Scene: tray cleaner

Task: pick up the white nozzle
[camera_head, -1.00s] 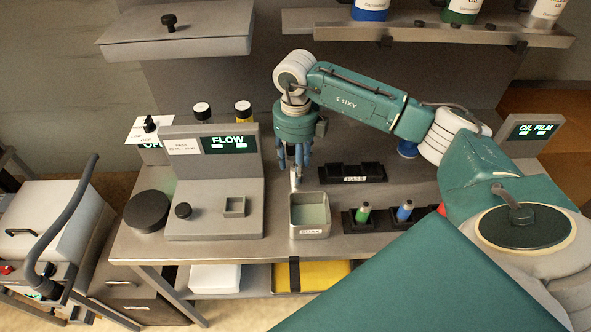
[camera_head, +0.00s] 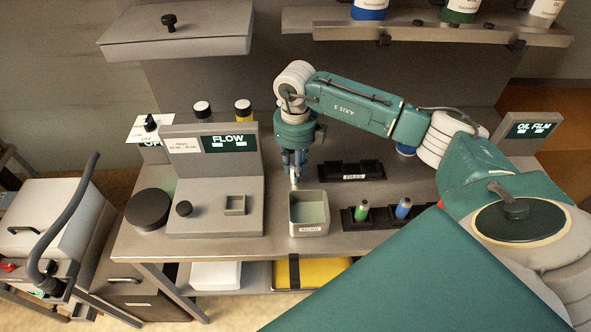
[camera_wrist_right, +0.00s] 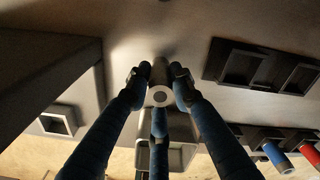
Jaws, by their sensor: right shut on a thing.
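The white nozzle (camera_wrist_right: 160,95) shows in the right wrist view as a pale round end with a dark centre, between the blue fingers. My right gripper (camera_wrist_right: 158,82) is shut on it. In the head view my right gripper (camera_head: 294,168) points down above the worktable, just behind the soak bin (camera_head: 309,229). A pale bit of the nozzle (camera_head: 295,184) shows below its fingertips. The head view does not show clearly whether the nozzle touches the table. My left gripper is not in view.
The flow station (camera_head: 213,215) stands to the left, with a small square socket (camera_head: 235,205). A dark rack (camera_head: 350,172) is right of the gripper. Green (camera_head: 361,211) and blue (camera_head: 403,208) nozzles stand in a front rack. Bare table (camera_head: 275,245) lies between station and bin.

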